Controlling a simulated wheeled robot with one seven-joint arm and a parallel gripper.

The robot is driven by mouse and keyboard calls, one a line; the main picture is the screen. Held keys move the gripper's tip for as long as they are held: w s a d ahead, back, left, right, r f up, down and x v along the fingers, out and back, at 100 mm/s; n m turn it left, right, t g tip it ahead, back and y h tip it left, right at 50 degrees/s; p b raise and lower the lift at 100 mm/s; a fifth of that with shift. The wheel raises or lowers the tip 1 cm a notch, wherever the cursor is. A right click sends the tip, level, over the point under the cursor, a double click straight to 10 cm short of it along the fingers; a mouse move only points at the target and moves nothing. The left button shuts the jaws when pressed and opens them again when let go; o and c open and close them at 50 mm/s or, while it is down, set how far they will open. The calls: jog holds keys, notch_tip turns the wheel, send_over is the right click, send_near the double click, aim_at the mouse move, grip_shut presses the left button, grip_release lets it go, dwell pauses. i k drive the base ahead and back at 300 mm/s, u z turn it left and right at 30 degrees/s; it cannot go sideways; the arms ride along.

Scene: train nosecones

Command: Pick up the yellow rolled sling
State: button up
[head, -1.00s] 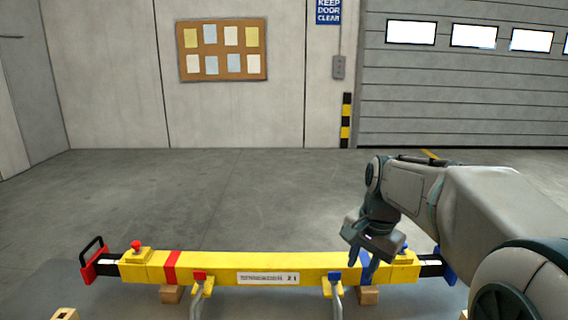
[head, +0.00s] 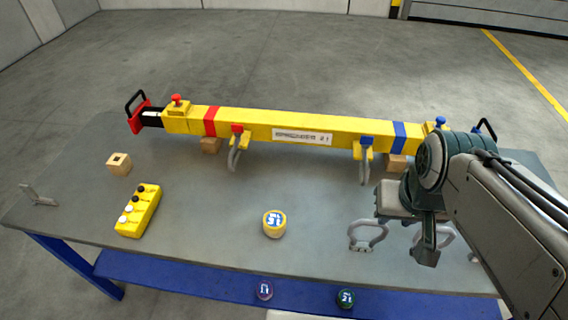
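The yellow rolled sling (head: 275,233) is a short round roll with a blue-and-white numbered label on top. It sits alone on the grey table, near the front middle. My gripper (head: 427,248) is above the right part of the table, well to the right of the sling and apart from it. One finger shows pointing down; the other is not clear, so I cannot tell how far it is open. No sling shows in it.
A long yellow beam (head: 270,124) with red and blue bands rests on wooden blocks along the back. A yellow button box (head: 138,210) and grey shackles (head: 368,238) lie on the grey table (head: 200,240). Purple (head: 264,290) and green (head: 345,298) rolls are lower down in front.

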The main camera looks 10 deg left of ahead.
aim_at(275, 221)
jog(key=u, duration=0.05)
jog(key=k, duration=0.5)
jog(key=u, duration=1.15)
jog(key=i, duration=0.65)
jog(key=z, duration=0.05)
